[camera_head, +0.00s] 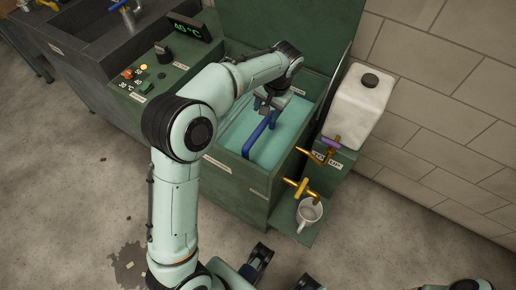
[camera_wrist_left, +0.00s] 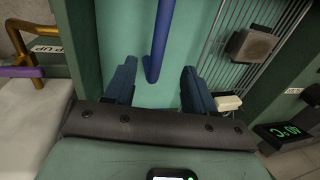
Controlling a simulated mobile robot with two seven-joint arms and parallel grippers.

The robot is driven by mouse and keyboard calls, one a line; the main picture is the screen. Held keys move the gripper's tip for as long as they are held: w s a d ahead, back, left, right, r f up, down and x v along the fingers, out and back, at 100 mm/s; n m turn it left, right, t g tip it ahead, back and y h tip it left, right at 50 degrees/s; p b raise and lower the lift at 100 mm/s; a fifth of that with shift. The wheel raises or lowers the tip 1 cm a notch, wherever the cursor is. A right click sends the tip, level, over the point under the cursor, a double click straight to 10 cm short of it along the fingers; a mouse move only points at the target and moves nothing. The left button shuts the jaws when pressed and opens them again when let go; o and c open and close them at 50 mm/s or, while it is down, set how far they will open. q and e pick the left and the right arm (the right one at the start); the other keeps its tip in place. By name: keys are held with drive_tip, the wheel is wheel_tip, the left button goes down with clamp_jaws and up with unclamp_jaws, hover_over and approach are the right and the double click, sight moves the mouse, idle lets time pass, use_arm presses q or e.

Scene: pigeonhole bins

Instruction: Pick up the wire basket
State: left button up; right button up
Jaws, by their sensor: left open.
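A blue bar handle (camera_head: 260,134) rises above the water and shows in the left wrist view (camera_wrist_left: 160,42). My left gripper (camera_head: 268,102) is above the bath at the handle's upper end. Its two dark blue fingers (camera_wrist_left: 157,88) are apart, and the handle's end appears between them in the wrist picture. I cannot tell any contact. Most of the basket is hidden by water and my arm.
The raised green lid (camera_head: 300,30) stands behind the bath. A white tank (camera_head: 357,108), brass taps (camera_head: 302,188) and a white mug (camera_head: 309,213) are on the right. A control panel with a display (camera_head: 188,27) and a dark sink (camera_head: 100,40) are left.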

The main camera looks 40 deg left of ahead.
sight(262, 127)
use_arm(q)
drive_tip(key=f, duration=0.3)
drive_tip(key=a+f+b, duration=0.1)
drive_tip(key=f, duration=0.5)
drive_tip(key=shift+a, duration=0.3)
drive_tip(key=f, duration=0.1)
drive_tip(key=f+b, duration=0.1)
drive_tip(key=f, duration=0.1)
drive_tip(key=a+f, duration=0.1)
drive_tip(key=f, duration=0.1)
drive_tip(key=shift+s, duration=0.25)
drive_tip(key=shift+r, duration=0.1)
clamp_jaws()
